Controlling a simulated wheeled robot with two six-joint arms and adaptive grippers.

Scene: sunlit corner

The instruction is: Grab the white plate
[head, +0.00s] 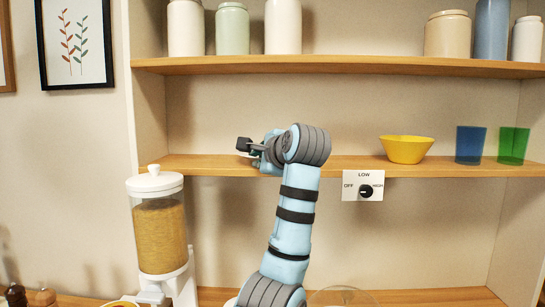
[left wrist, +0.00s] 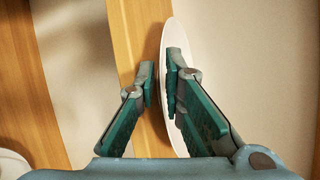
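The white plate (left wrist: 178,38) shows in the left wrist view as a narrow white ellipse, seen nearly edge-on against the wooden shelf. I cannot make it out in the head view. My left gripper (head: 247,146) is at the middle shelf in the head view, left of the yellow bowl. In the left wrist view its fingers (left wrist: 162,88) are partly open, with a narrow gap. The plate's left rim shows in this gap, and the right finger covers part of the plate. I cannot tell whether either finger touches it. My right gripper is not in view.
The middle shelf (head: 220,166) carries a yellow bowl (head: 406,149), a blue cup (head: 470,145) and a green cup (head: 513,146). A dispenser (head: 160,235) stands at lower left. Several jars stand on the upper shelf (head: 350,66). A dial panel (head: 363,187) hangs below the middle shelf.

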